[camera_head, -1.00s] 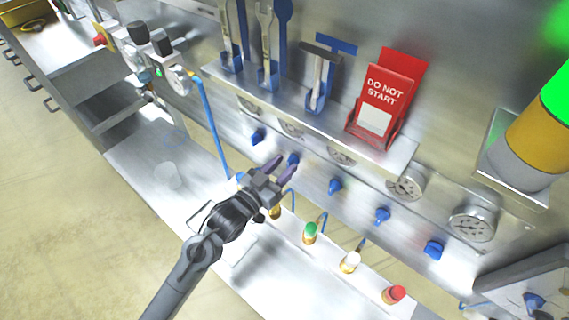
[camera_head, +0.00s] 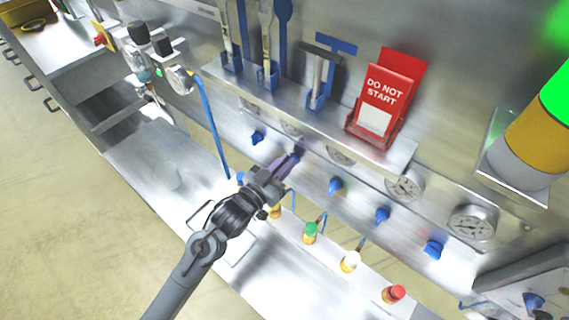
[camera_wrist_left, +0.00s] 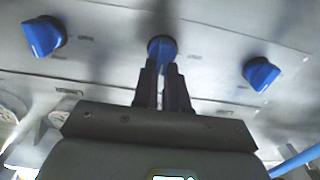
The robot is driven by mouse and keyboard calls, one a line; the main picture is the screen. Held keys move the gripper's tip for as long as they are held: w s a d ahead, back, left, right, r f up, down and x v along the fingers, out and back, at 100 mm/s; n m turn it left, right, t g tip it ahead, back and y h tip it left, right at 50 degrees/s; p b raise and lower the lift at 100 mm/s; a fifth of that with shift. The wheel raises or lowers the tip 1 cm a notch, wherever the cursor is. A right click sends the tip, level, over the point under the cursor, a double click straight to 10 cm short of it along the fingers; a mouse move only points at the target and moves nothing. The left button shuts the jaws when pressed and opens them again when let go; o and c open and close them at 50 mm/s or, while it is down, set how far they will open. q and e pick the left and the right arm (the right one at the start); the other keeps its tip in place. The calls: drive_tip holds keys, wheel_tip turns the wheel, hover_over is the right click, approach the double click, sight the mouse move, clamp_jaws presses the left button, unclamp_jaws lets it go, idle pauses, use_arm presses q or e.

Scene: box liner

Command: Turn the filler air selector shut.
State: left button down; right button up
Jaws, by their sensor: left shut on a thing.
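Several blue selector knobs sit in a row on the steel panel below the gauges; I cannot read which one is the filler air selector. My left gripper (camera_head: 285,164) is shut on the second blue knob from the left (camera_head: 295,157). In the left wrist view the fingertips (camera_wrist_left: 163,72) close on that knob (camera_wrist_left: 161,45), which is partly hidden behind them. Neighbouring knobs stand to either side in the wrist view, one on the left (camera_wrist_left: 43,36) and one on the right (camera_wrist_left: 261,74). My right gripper is not in view.
A steel shelf above the knobs holds hanging tools and a red "DO NOT START" sign (camera_head: 385,95). Gauges (camera_head: 404,187) line the panel. Below are a green cap (camera_head: 310,231), a white cap (camera_head: 350,261) and a red cap (camera_head: 396,293). A blue hose (camera_head: 210,125) runs at left.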

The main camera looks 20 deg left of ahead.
use_arm(q)
drive_tip(key=shift+r+n+p, duration=0.15)
drive_tip(key=shift+n+p, duration=0.35)
drive_tip(key=shift+p, duration=0.25)
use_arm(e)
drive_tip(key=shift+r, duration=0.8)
use_arm(q)
drive_tip(key=n+p, duration=0.2)
drive_tip(key=p, duration=0.1)
drive_tip(key=n+p, duration=0.3)
drive_tip(key=a+n+p, duration=0.1)
drive_tip(key=n+p, duration=0.2)
drive_tip(key=shift+w, duration=0.15)
drive_tip(key=n+p, duration=0.2)
drive_tip(key=n, duration=0.1)
drive_tip(key=f+n+p, duration=0.1)
drive_tip(key=n+p, duration=0.1)
drive_tip(key=shift+w+a+n+p, duration=0.1)
drive_tip(key=shift+a+n+p, duration=0.1)
drive_tip(key=shift+n+p, duration=0.2)
drive_tip(key=n+p, duration=0.1)
drive_tip(key=f+n+p, duration=0.1)
drive_tip(key=n, duration=0.1)
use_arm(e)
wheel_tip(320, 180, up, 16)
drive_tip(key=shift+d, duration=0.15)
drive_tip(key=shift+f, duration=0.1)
use_arm(q)
drive_tip(key=c, duration=1.2)
unclamp_jaws()
